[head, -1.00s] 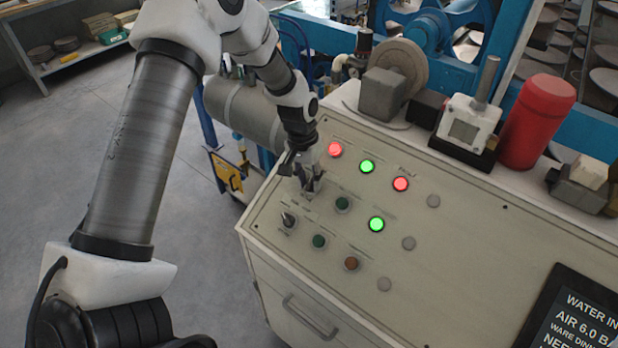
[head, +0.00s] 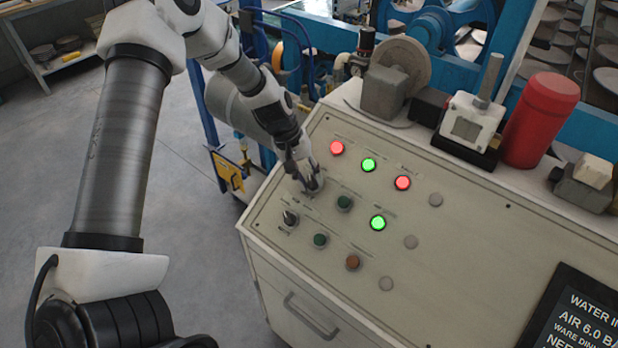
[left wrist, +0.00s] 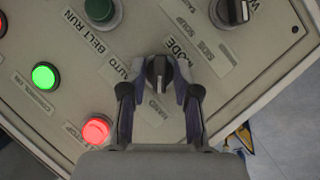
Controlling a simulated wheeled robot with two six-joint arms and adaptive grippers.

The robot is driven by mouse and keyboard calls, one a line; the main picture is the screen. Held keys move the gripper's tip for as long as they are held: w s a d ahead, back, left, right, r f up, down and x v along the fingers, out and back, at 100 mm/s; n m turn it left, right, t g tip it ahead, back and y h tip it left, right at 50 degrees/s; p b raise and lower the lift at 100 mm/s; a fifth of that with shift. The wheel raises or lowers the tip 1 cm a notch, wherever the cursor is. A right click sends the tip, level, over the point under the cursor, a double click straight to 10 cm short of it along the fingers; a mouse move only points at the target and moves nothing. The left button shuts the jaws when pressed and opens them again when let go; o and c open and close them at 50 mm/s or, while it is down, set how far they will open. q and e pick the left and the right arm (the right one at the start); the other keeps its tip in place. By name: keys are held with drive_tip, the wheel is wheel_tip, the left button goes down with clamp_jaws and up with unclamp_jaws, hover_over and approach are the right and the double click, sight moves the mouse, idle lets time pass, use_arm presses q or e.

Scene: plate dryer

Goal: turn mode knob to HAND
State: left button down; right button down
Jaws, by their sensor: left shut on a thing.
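The mode knob (left wrist: 158,72) is black with a pale pointer line. It stands between the fingertips of my left gripper (left wrist: 159,84) in the left wrist view. The gripper is shut on the knob, one finger on each side. The labels MODE, AUTO and HAND are printed around it; AUTO is left of the knob and HAND is below it, between the fingers. In the head view my left gripper (head: 312,185) reaches down to the upper left of the control panel (head: 470,240) and hides the knob. My right gripper is not in view.
A second black selector knob (head: 290,217) and a green button (head: 344,203) sit close by the gripper. Lit red (head: 337,148) and green (head: 368,165) lamps lie to its right. A red cylinder (head: 540,120) stands behind the panel.

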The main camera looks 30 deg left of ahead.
use_arm(q)
drive_tip(key=shift+f, duration=0.1)
drive_tip(key=c, duration=1.2)
unclamp_jaws()
drive_tip(key=shift+o, duration=0.2)
drive_tip(key=shift+w, duration=0.1)
drive_tip(key=v, duration=1.1)
drive_tip(key=shift+a+r, duration=0.2)
drive_tip(key=shift+r, duration=0.2)
drive_tip(key=shift+f, duration=0.1)
